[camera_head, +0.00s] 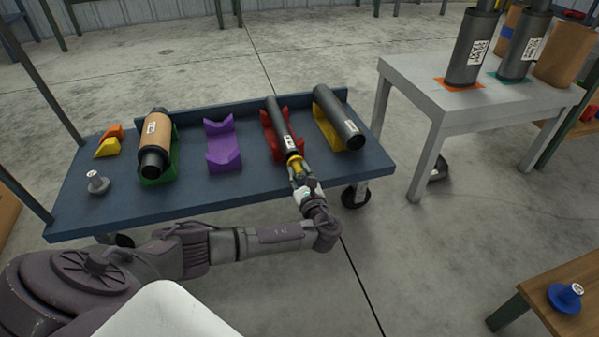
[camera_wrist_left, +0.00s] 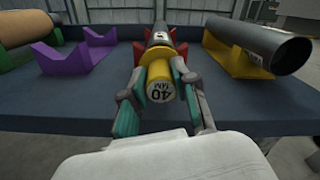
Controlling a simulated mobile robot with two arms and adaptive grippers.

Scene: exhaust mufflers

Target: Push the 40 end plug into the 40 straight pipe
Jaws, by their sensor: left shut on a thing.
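The 40 end plug (camera_wrist_left: 160,88) is yellow with a white end face marked "40". My left gripper (camera_wrist_left: 155,95) is shut on it, a finger on each side. The plug also shows in the head view (camera_head: 295,165), at the near end of the 40 straight pipe (camera_head: 281,122). The pipe is dark, narrow, and lies in a red cradle (camera_head: 268,135). In the left wrist view the pipe (camera_wrist_left: 159,40) is straight behind the plug, roughly in line with it. The plug meets the pipe's near end; how deep it sits is hidden. My right gripper is not in view.
The blue cart (camera_head: 215,192) also bears a wider dark pipe (camera_head: 340,118) in a yellow cradle to the right, an empty purple cradle (camera_head: 223,145), a brown muffler (camera_head: 156,135) in a green cradle, and a grey plug (camera_head: 97,183). A grey table (camera_head: 430,85) stands at right.

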